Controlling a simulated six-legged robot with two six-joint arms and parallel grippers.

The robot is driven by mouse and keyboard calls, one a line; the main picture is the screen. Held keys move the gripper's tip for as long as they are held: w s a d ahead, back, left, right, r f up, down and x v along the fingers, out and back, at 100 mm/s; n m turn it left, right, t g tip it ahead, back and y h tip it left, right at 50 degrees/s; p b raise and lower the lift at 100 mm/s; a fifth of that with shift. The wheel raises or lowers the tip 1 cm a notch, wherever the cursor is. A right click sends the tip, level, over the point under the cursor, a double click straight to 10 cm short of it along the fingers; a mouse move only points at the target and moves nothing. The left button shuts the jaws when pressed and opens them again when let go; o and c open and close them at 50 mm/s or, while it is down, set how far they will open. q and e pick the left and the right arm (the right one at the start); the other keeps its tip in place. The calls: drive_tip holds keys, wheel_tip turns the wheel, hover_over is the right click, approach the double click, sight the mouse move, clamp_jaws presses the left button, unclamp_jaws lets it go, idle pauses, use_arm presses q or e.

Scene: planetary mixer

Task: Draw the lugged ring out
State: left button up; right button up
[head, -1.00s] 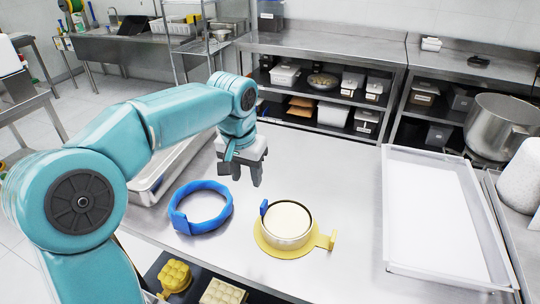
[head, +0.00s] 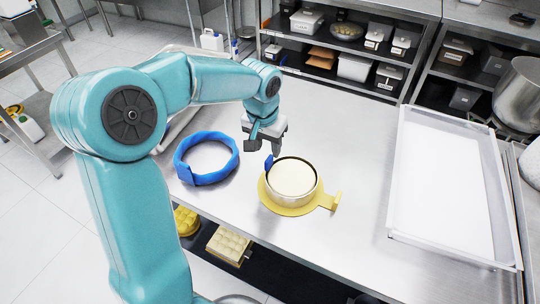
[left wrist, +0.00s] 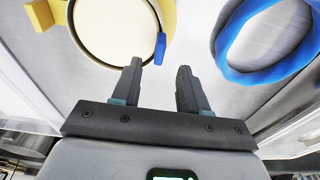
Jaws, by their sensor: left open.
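A thin metal ring (head: 317,186) with a blue lug (head: 268,162) stands around a round cream-coloured cake (head: 291,177). They sit on a yellow board (head: 300,209) with a tab at its right. My left gripper (head: 264,146) is open, just behind the lug and above the table. The lug appears free of the jaws; exact clearance cannot be told. My right gripper is not in view.
A larger blue ring (head: 184,170) lies on the steel table (head: 355,150) left of the cake. A shallow white-bottomed tray (head: 447,180) lies to the right, with a metal bowl (head: 518,92) beyond. Yellow moulds (head: 228,245) sit on the shelf below. Bare table separates cake and tray.

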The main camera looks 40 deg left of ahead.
sight(269, 158)
use_arm(q)
drive_tip(key=f, duration=0.5)
drive_tip(key=shift+w+a+f, duration=0.15)
drive_tip(key=shift+w+f, duration=0.05)
drive_tip(key=shift+w, duration=0.05)
drive_tip(key=shift+w+f, duration=0.25)
drive_tip(key=shift+f, duration=0.2)
drive_tip(key=shift+s, duration=0.2)
drive_tip(key=shift+c, duration=0.3)
drive_tip(key=shift+w, duration=0.15)
clamp_jaws()
drive_tip(key=c, duration=0.6)
unclamp_jaws()
drive_tip(key=shift+r+p, duration=0.1)
drive_tip(key=shift+p, duration=0.2)
clamp_jaws()
